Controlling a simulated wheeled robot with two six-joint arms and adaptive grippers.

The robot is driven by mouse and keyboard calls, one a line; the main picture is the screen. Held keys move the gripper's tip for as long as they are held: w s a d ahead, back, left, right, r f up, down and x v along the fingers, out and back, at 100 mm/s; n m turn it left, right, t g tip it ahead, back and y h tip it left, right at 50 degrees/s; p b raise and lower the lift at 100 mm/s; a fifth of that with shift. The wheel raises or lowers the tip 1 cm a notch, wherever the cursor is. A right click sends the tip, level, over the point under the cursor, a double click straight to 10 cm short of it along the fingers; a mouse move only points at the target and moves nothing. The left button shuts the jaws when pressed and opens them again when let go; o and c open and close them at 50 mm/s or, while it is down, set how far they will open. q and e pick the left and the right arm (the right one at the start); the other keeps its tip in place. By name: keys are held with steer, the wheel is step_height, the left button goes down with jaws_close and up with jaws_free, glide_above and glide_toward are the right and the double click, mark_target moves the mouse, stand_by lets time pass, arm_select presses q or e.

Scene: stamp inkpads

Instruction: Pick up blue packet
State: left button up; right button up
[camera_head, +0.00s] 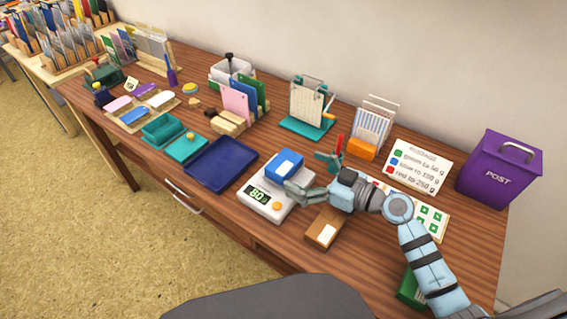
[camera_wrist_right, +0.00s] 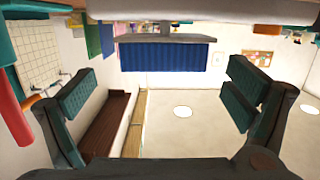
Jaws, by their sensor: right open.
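The blue packet (camera_head: 285,165) is a small box with a pale blue label, lying on the white scale (camera_head: 266,204), whose green display seems to read 80. My right gripper (camera_head: 309,176) is just to the right of the packet, fingers spread and empty. One finger is near the packet's lower right side, the other farther back; I cannot tell whether either touches. In the right wrist view my gripper (camera_wrist_right: 163,92) is wide open with dark teal pads. A dark blue ridged surface shows above the gap there; I cannot tell what it is. My left gripper is not in view.
A brown parcel (camera_head: 324,228) lies in front of my right gripper. An empty dark blue tray (camera_head: 220,164) is left of the scale. A postage sign (camera_head: 416,168) and purple post box (camera_head: 503,171) stand right. A teal-based rack (camera_head: 306,107) is behind.

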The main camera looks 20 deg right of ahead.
steer(key=x, duration=0.6)
steer(key=shift+a+r+p, duration=0.2)
steer(key=shift+r+p, duration=0.05)
steer(key=shift+p, duration=0.1)
steer(key=shift+s+d, duration=0.1)
steer(key=shift+s, duration=0.05)
steer(key=c, duration=1.4)
steer(key=shift+o, duration=0.2)
step_height(320, 180, up, 19)
steer(key=p, duration=0.6)
step_height(320, 180, up, 8)
steer(key=n+g+y, duration=0.1)
glide_above(293, 166)
steer(key=a, duration=0.3)
steer(key=s+d+f+n+g+y, duration=0.1)
steer(key=s+d+f, duration=0.2)
steer(key=s, duration=0.4)
steer(key=s+d+f+p, duration=0.1)
steer(key=s+d+f, duration=0.2)
steer(key=s+f, duration=0.3)
steer(key=shift+s+n+g+y+p, duration=0.3)
steer(key=shift+s+n+g+y, duration=0.1)
steer(key=shift+s, duration=0.65)
